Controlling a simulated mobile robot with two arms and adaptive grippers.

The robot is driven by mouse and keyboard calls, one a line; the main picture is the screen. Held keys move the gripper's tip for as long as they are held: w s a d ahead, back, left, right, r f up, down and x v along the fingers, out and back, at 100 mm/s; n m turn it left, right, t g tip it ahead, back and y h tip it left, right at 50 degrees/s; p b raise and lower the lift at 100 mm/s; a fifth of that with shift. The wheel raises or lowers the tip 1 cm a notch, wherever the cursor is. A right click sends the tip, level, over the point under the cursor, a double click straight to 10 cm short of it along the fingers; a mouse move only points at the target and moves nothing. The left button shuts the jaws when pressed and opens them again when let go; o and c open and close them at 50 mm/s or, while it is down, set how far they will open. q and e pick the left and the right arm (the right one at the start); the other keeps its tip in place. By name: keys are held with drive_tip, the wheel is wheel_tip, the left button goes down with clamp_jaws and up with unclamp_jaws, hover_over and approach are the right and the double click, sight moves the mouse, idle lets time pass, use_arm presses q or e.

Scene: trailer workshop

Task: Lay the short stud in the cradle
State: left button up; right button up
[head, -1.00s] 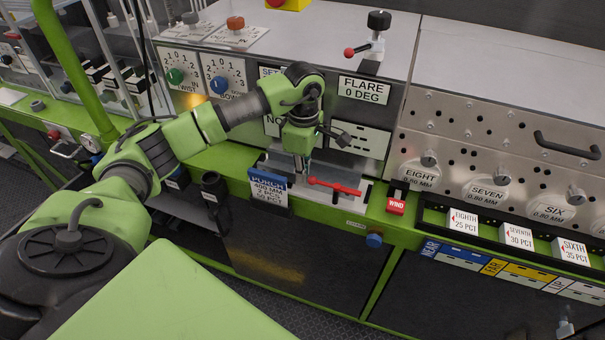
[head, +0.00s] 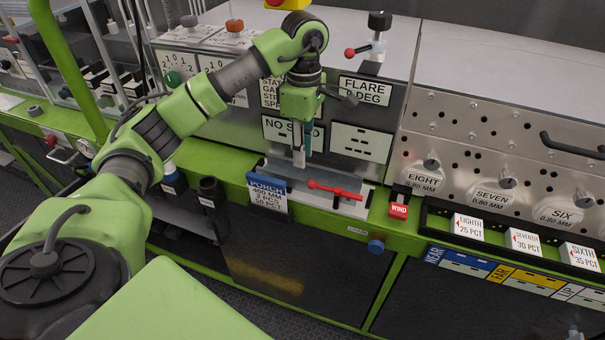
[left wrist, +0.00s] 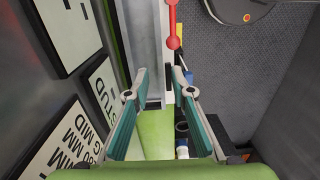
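My left gripper (head: 304,157) points down above a grey metal fixture with a red lever (head: 335,189), on the green bench ledge. This fixture looks like the cradle (head: 322,176); its grey channel also shows in the left wrist view (left wrist: 142,40). In the left wrist view my gripper (left wrist: 159,76) has its two teal-padded fingers apart, with nothing visible between them. I cannot make out the short stud in either view. My right gripper is not in view.
A blue-topped label card (head: 268,192) hangs at the fixture's front left. A red WIND switch (head: 398,210) is to its right. A black tray (head: 510,236) with white cards lies farther right. An upright sign panel (head: 362,140) stands close behind the gripper.

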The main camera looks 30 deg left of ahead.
use_arm(q)
drive_tip(key=shift+r, duration=1.55)
